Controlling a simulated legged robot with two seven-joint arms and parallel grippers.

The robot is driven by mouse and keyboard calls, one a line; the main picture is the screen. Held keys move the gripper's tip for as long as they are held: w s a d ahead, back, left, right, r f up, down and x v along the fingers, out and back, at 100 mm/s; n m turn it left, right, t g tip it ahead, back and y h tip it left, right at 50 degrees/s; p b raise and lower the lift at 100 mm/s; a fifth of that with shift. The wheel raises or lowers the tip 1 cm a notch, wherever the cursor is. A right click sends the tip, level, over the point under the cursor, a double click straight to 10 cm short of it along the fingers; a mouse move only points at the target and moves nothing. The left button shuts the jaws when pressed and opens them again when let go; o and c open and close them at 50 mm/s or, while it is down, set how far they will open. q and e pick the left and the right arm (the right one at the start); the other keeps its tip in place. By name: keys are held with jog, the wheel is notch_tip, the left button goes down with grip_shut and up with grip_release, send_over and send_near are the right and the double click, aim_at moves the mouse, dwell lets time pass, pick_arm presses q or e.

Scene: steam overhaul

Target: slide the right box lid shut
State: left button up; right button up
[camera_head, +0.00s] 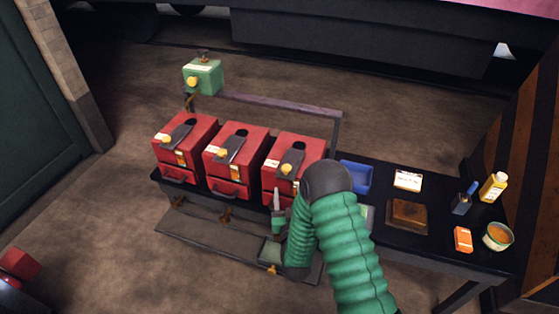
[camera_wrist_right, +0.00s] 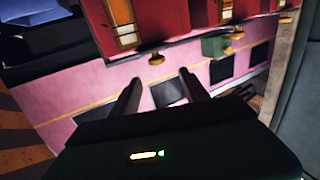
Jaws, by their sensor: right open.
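The right red box (camera_head: 312,148) is the rightmost of three on the dark bench. Its dark lid plate (camera_head: 291,157) lies on the sloped top with a yellow knob (camera_head: 286,169) at its lower end. A dark round opening shows at the upper end of the plate. My right gripper (camera_head: 277,197) is in front of this box, low by its front face and below the knob, apart from the knob. In the right wrist view its two fingers (camera_wrist_right: 161,86) are spread with nothing between them. My arm hides the box's lower right. My left gripper is out of view.
Two similar red boxes (camera_head: 184,137) (camera_head: 236,146) stand to the left. A green box (camera_head: 203,77) sits on a post behind.

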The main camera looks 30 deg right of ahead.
aim_at(286, 162)
jog(key=x, duration=0.7)
jog(key=d+x, duration=0.1)
jog(key=x, duration=0.6)
jog(key=shift+s+f+p, duration=0.1)
jog(key=shift+f+p, duration=0.05)
jog(key=shift+p, duration=0.15)
jog(key=shift+w, duration=0.3)
jog(key=shift+w+a, duration=0.1)
jog(key=shift+a, duration=0.05)
jog(key=shift+d, duration=0.25)
jog(key=c, duration=0.9)
jog(key=shift+a, duration=0.1)
grip_shut()
